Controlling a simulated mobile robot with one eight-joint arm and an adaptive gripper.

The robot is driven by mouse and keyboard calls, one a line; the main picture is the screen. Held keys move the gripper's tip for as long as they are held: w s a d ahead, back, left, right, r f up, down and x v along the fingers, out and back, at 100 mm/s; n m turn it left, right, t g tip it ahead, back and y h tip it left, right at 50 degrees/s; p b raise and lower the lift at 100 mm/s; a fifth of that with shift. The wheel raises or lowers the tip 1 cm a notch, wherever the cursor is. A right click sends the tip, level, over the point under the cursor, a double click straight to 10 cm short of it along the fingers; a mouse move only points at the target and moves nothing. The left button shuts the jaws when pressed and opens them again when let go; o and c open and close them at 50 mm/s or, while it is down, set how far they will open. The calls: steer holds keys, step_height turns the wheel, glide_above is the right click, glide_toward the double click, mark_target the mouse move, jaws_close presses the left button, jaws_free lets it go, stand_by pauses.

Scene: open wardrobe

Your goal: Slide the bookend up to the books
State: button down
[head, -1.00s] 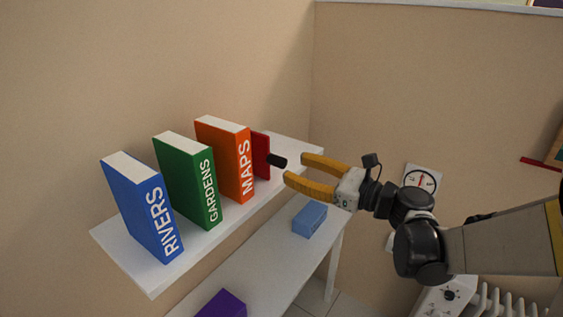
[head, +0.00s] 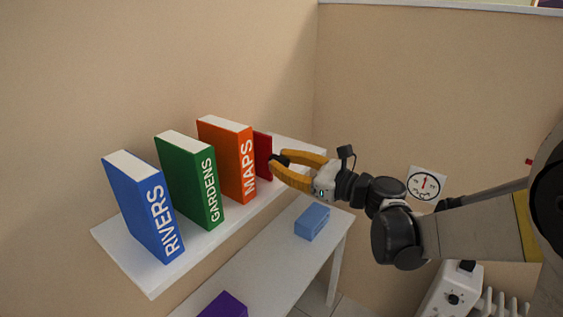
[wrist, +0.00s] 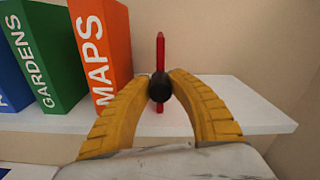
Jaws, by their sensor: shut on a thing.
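The white wall shelf (head: 150,283) has free room right of the bookend. Below it, a lower white table (head: 262,270) holds a blue box (head: 312,221) and a purple box (head: 224,304). A wall rises behind the shelf. A round dial (head: 424,184) hangs at the right.

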steer(key=s+a, duration=0.1)
steer(key=s, duration=0.1)
steer(key=s+a, duration=0.2)
steer(key=shift+a, duration=0.1)
steer(key=c, duration=1.2)
jaws_free()
steer(key=shift+d, duration=0.2)
steer(key=v, duration=1.1)
steer(key=shift+s+d, duration=0.3)
